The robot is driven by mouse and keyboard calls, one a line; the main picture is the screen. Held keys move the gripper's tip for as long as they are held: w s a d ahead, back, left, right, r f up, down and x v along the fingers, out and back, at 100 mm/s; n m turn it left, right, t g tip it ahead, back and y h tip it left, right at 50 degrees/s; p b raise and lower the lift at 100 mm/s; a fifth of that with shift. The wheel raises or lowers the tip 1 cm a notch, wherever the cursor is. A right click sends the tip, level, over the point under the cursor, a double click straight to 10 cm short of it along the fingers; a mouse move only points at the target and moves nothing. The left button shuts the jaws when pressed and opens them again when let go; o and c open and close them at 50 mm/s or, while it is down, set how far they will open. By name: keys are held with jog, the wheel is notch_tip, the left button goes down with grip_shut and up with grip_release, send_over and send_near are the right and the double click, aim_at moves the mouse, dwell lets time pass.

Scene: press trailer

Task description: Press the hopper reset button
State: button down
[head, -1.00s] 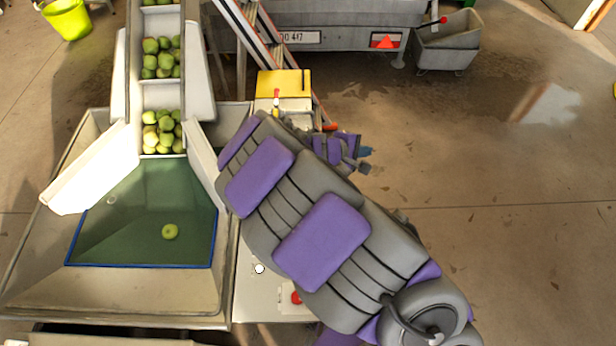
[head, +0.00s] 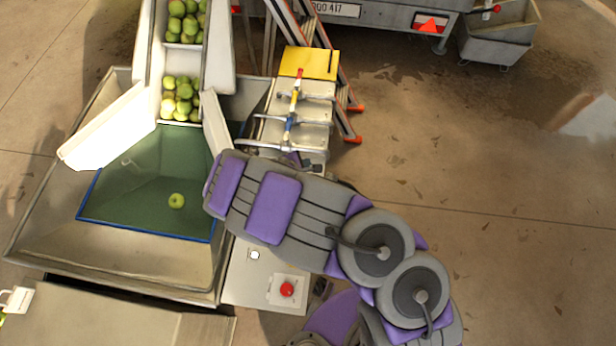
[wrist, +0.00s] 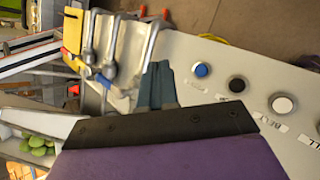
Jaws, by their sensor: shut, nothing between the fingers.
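In the wrist view a pale panel carries a row of round buttons: a blue one (wrist: 201,70), a black one (wrist: 237,85) and a white one (wrist: 283,104). Labels lie beside them, one seemingly reading BELT; I cannot read which is the hopper reset. My gripper (wrist: 158,78) is shut and empty, its fingertips left of the blue button and apart from it in the picture. In the head view my arm hides most of my gripper and the button row. A red button (head: 287,289) and a small white round part (head: 255,254) show on the near panel.
Curved metal levers (wrist: 140,48) stand close to the left of my fingertips. A yellow box (head: 309,63) is at the panel's far end, with a ladder (head: 328,40) behind it. The hopper (head: 120,262) with one apple is at left.

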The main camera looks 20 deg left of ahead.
jog(key=shift+d, duration=0.2)
notch_tip(320, 180, down, 7)
jog(key=b, duration=0.4)
jog(key=shift+f+b, duration=0.1)
jog(key=shift+b, duration=0.25)
jog(key=shift+d+f+b, duration=0.2)
jog(key=shift+f+b, duration=0.25)
jog(key=shift+f, duration=0.25)
jog(key=shift+a, duration=0.1)
dwell(1.1)
jog(key=shift+f, duration=0.35)
